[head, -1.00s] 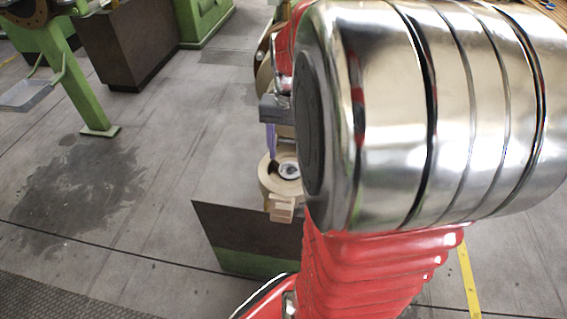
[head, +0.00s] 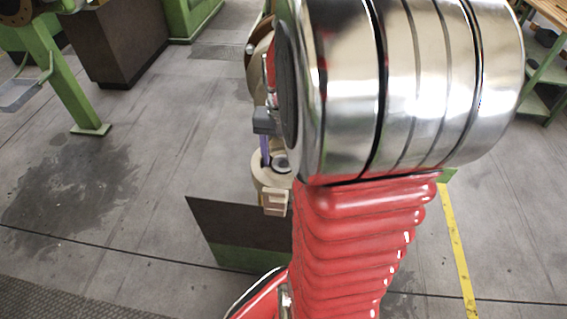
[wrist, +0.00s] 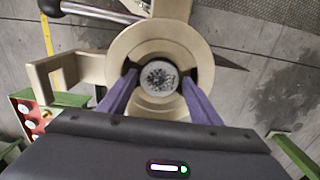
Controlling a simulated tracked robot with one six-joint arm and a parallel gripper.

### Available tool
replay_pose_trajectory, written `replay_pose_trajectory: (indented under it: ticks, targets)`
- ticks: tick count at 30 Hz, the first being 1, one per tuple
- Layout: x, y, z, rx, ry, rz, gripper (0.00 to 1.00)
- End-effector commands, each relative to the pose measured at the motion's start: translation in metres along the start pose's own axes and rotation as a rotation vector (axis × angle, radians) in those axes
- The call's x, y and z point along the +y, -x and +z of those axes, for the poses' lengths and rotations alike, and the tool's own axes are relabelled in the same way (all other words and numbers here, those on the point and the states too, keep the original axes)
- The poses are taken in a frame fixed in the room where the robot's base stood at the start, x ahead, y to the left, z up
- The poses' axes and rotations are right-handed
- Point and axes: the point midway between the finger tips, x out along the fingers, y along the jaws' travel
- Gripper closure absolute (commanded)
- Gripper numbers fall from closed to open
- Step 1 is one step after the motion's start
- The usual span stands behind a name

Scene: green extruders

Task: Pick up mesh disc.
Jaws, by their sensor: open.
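The mesh disc (wrist: 159,77) is a round, pale piece with a dark speckled face, seen in the middle of the wrist view. It sits inside a beige ring-shaped holder (wrist: 127,50). My gripper (wrist: 159,80) is open, its two purple fingers reaching into the ring's opening on either side of the disc. I cannot tell whether they touch it. In the head view the disc (head: 281,163) shows small inside the holder (head: 272,190), and my gripper (head: 265,150) is over the ring, partly hidden by my arm.
In the head view a dark panel with a green lower band (head: 245,235) stands below the holder. A green machine leg (head: 72,85) and a dark box (head: 117,40) are at the upper left. A panel with red and white buttons (wrist: 28,115) is beside the holder. Floor at left is clear.

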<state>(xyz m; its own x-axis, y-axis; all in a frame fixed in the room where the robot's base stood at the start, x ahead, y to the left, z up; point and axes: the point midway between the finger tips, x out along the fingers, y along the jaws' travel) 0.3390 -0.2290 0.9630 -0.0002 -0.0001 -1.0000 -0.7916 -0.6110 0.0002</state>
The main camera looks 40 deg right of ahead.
Motion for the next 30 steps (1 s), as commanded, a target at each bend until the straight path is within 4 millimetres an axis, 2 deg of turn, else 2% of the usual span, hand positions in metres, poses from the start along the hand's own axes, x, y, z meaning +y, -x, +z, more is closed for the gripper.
replay_pose_trajectory:
  ticks: [4, 21, 30]
  targets:
    - [0.0001, 0.0002, -0.0001, 0.000, 0.000, 0.000, 0.43]
    - [0.0002, 0.0005, -0.0004, 0.001, -0.001, 0.000, 0.82]
    - [0.0002, 0.0037, -0.0008, 0.002, -0.001, -0.001, 0.82]
